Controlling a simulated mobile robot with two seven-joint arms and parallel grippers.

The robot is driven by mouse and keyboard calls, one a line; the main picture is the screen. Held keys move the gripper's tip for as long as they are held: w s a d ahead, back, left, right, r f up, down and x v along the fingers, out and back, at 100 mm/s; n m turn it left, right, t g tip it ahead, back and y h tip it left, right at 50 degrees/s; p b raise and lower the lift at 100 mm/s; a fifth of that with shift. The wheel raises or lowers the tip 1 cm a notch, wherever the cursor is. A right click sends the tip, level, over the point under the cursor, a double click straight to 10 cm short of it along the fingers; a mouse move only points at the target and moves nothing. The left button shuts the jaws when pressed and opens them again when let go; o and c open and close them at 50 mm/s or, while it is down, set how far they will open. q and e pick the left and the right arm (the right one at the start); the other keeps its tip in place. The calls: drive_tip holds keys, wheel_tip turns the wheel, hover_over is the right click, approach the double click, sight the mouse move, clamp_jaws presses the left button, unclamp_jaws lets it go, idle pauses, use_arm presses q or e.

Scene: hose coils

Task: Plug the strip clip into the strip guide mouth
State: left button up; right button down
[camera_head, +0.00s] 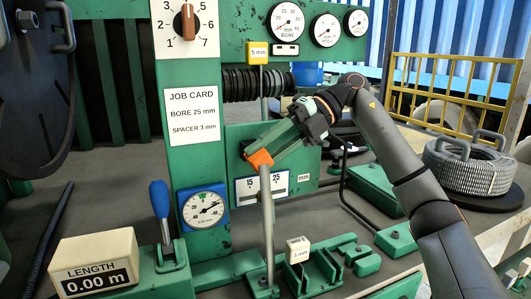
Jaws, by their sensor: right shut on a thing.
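My right gripper (275,145) reaches in from the right. Its fingers are shut at an orange piece (260,159), which sits at the top of an upright grey rod (267,225). The rod stands on a green base at the bench front. The fingers partly cover the orange piece, so its full shape is hidden. I cannot tell which part is the strip clip, nor make out the strip guide mouth. My left gripper is not in view.
A gauge (203,208), a blue-handled lever (160,200) and a LENGTH counter (95,264) stand left. Green blocks with a 3 mm tag (298,249) lie in front. A bent black rod (347,190) is near my arm. A grey hose coil (468,168) lies right.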

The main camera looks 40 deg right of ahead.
drive_tip(key=shift+c, duration=2.2)
unclamp_jaws()
drive_tip(key=shift+o, duration=0.2)
drive_tip(key=shift+d, duration=0.1)
drive_tip(key=shift+v, duration=1.9)
drive_tip(key=shift+s+d+r, duration=0.1)
drive_tip(key=shift+d+r, duration=0.1)
